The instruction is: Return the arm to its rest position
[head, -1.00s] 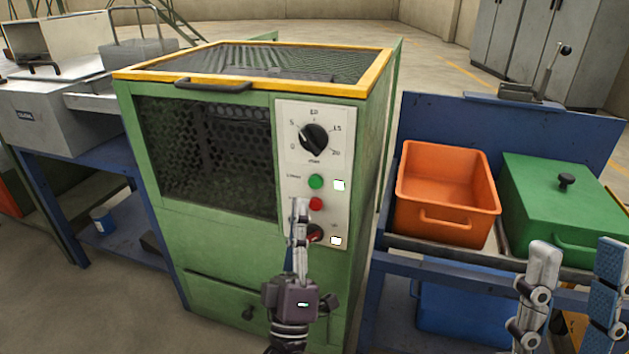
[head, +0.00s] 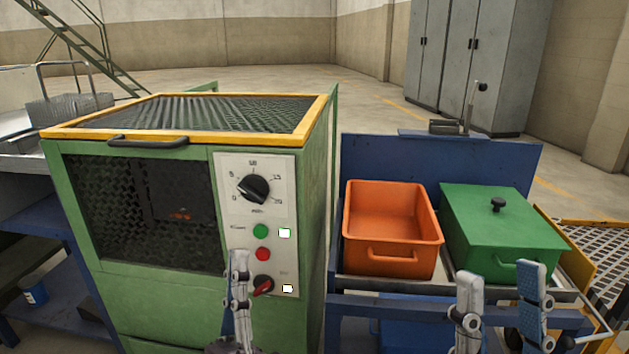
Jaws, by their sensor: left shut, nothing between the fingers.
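My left gripper (head: 238,268) is shut and empty. It points up in front of the lower left edge of the white control panel (head: 240,225) on the green furnace cabinet (head: 313,200). I cannot tell whether it touches the panel. The panel carries a black dial (head: 254,188), a green button (head: 260,231), a red button (head: 263,254) and a red rotary switch (head: 264,285) just right of the gripper. My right gripper (head: 503,285) is open and empty, its two fingers apart at the lower right in front of the bench. Most of both arms is out of view.
An orange bin (head: 405,253) and a green lidded box (head: 505,250) stand on the blue bench (head: 370,310) to the right. A yellow-framed mesh lid (head: 185,136) with a dark handle (head: 150,142) tops the cabinet.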

